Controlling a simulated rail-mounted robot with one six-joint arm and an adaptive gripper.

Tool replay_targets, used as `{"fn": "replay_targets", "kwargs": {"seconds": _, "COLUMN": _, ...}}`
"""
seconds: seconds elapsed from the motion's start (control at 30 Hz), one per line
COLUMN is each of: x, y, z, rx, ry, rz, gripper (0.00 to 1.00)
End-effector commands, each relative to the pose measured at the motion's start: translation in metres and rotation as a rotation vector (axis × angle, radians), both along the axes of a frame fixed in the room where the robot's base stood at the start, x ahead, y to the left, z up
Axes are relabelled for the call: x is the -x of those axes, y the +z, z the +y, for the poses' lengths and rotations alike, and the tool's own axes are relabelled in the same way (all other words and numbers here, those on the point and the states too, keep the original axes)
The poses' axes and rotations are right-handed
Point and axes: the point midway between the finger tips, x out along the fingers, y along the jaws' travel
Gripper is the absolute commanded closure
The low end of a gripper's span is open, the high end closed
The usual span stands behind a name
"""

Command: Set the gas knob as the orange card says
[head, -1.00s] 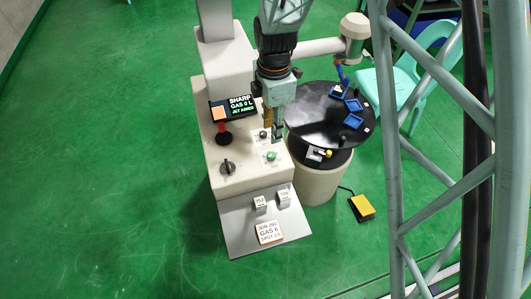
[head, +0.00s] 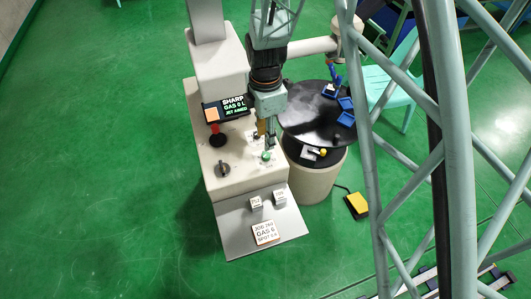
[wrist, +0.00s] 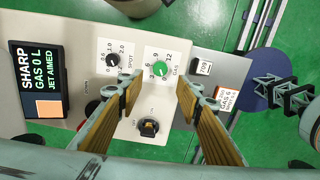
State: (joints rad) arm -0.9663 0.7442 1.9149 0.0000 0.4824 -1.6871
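The green gas knob (wrist: 161,68) sits on a white plate marked with numbers up to 12 on the console top. In the head view the gas knob (head: 267,156) is just below my gripper (head: 268,143). In the wrist view my gripper (wrist: 160,90) is open and empty, its pads either side of the line to the knob, with a gap. The knob's exact pointer setting is too small to read. The orange-edged card (head: 265,232) on the sloping front reads GAS 6. The screen (wrist: 38,82) shows SHARP, GAS 0 L, JET AIMED.
A black spot knob (wrist: 113,60) is beside the gas knob. A black round table (head: 308,118) with blue trays stands right. Two small tags (head: 256,202) stand on the front slope.

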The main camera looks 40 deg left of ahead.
Motion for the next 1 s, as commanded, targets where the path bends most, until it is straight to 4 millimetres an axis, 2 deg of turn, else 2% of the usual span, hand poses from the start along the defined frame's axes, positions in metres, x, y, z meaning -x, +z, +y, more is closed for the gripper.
{"fn": "replay_targets", "kwargs": {"seconds": 0.7, "x": 0.000, "y": -0.079, "z": -0.001, "rx": 0.002, "ry": 0.000, "rz": 0.001, "gripper": 0.67}}
{"fn": "replay_targets", "kwargs": {"seconds": 1.0, "x": 0.000, "y": -0.096, "z": 0.000, "rx": 0.001, "ry": 0.000, "rz": 0.000, "gripper": 0.67}}
